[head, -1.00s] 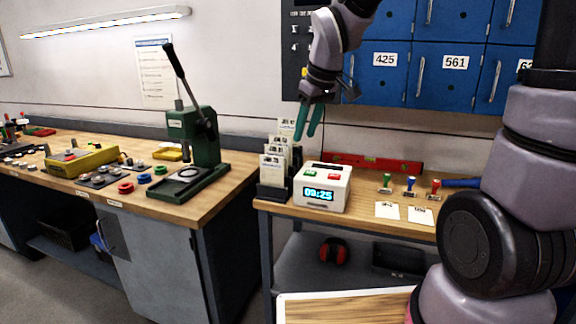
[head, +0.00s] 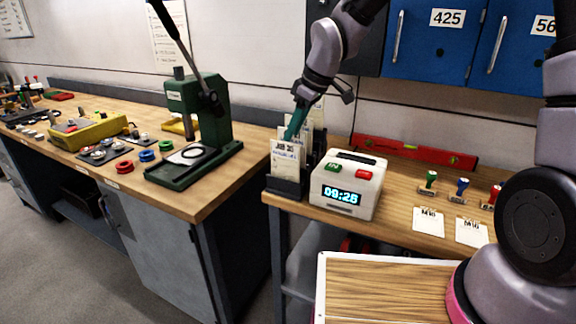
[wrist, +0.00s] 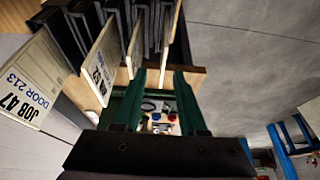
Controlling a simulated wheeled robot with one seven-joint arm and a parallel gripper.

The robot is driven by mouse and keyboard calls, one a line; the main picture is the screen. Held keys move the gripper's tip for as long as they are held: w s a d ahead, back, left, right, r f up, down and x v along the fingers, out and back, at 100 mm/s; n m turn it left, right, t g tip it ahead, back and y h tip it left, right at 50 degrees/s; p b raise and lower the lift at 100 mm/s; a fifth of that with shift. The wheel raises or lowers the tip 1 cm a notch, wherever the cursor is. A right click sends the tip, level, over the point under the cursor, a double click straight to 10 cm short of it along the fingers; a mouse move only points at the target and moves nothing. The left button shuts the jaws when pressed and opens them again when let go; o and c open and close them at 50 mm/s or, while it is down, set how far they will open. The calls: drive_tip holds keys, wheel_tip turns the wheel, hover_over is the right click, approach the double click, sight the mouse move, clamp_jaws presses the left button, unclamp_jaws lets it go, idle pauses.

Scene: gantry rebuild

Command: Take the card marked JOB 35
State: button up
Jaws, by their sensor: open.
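Several upright cards stand in a dark stepped rack (head: 286,187) at the left end of the right-hand bench. In the wrist view the nearest card (wrist: 28,84) reads JOB 47, DOOR 213. The card behind it (wrist: 99,66) shows only part of a number, and the others are edge-on. I cannot read JOB 35 on any card. My gripper (head: 292,134) is open, pointing down at the cards; it also shows in the wrist view (wrist: 160,76). One card's edge (wrist: 165,50) lines up with the gap between the fingertips; I cannot tell whether it is inside.
A white time clock (head: 346,185) stands right of the rack. A red level (head: 415,151) lies behind it. Two loose cards (head: 429,221) and several stamps are further right. A green press (head: 197,130) stands on the left bench. Blue lockers (head: 436,50) hang above.

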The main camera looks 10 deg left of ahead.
sight(281, 153)
drive_tip(key=x, duration=0.7)
drive_tip(key=shift+s+a+f, duration=0.1)
drive_tip(key=shift+a, duration=0.25)
drive_tip(key=shift+a+f, duration=0.15)
drive_tip(key=shift+f, duration=0.35)
clamp_jaws()
